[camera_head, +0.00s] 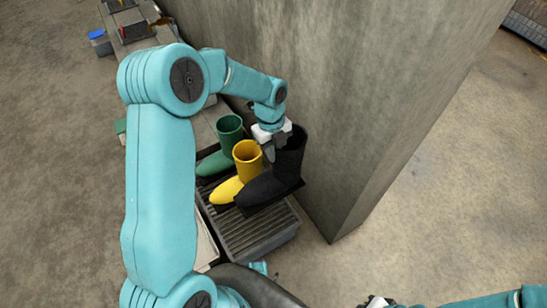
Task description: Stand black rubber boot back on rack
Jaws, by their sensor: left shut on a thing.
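The black rubber boot (270,187) is upright at the right end of the row, its toe pointing left and down in the head view. My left gripper (270,146) is shut on the upper shaft of the black boot, and its fingers partly hide the rim. The boot is over the grey slatted rack (249,230); I cannot tell whether its sole touches it. My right gripper (377,302) shows only in part at the bottom edge, away from the rack, and its jaws are not clear.
A yellow boot (247,155) and a green boot (229,131) stand left of the black boot. A concrete pillar (335,100) rises right behind the rack. A blue container (101,43) stands far left.

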